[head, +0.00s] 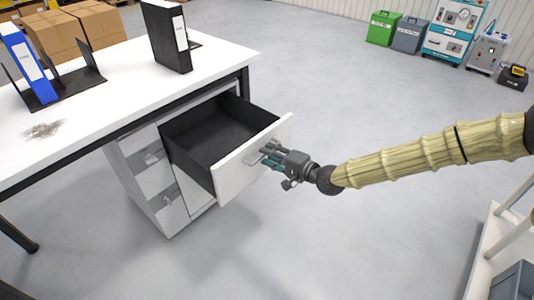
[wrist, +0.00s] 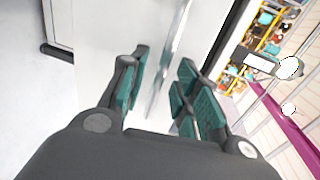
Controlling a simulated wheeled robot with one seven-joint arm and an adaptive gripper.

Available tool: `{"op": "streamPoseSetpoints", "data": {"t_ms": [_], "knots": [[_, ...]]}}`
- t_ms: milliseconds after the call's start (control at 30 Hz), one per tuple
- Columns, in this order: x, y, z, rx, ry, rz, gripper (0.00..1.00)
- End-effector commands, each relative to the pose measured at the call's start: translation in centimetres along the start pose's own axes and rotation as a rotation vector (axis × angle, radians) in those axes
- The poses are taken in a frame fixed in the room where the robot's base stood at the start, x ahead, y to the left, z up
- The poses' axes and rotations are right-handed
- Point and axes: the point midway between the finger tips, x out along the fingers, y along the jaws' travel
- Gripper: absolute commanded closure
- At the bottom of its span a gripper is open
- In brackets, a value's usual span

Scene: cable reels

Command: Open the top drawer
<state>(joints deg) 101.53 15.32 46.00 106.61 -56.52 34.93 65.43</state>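The top drawer, with its white front (head: 228,175) and black inside (head: 215,135), stands pulled well out of the white cabinet (head: 150,195) under the desk. The drawer looks empty. My gripper (head: 268,155) is at the drawer front, at its metal handle (head: 262,152). In the wrist view the silver handle bar (wrist: 168,65) runs between the green finger pads of my gripper (wrist: 163,95). The fingers are apart, with a visible gap between the bar and the left pad. My gripper partly hides the handle in the head view.
The white desk top (head: 110,95) carries a blue binder (head: 27,65) and a black binder (head: 167,35). Lower drawers with grey handles (head: 168,198) are shut. The floor (head: 330,100) right of the drawer is clear. A white-topped stand (head: 490,250) is at lower right.

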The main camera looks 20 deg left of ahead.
Motion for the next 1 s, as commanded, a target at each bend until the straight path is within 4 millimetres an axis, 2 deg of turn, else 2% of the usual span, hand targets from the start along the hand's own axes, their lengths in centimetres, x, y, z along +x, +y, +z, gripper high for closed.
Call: {"op": "streamPoseSetpoints", "data": {"t_ms": [300,533,733,1000], "knots": [[-5.1,-0.1,-0.1,0.000,0.002,-0.001,0.69],[-8.3,0.0,-0.1,0.000,0.002,-0.001,0.69],[-9.8,-0.1,-0.1,-0.001,0.001,-0.001,0.69],[-10.1,-0.1,-0.1,-0.001,0.001,-0.001,0.69]]}}
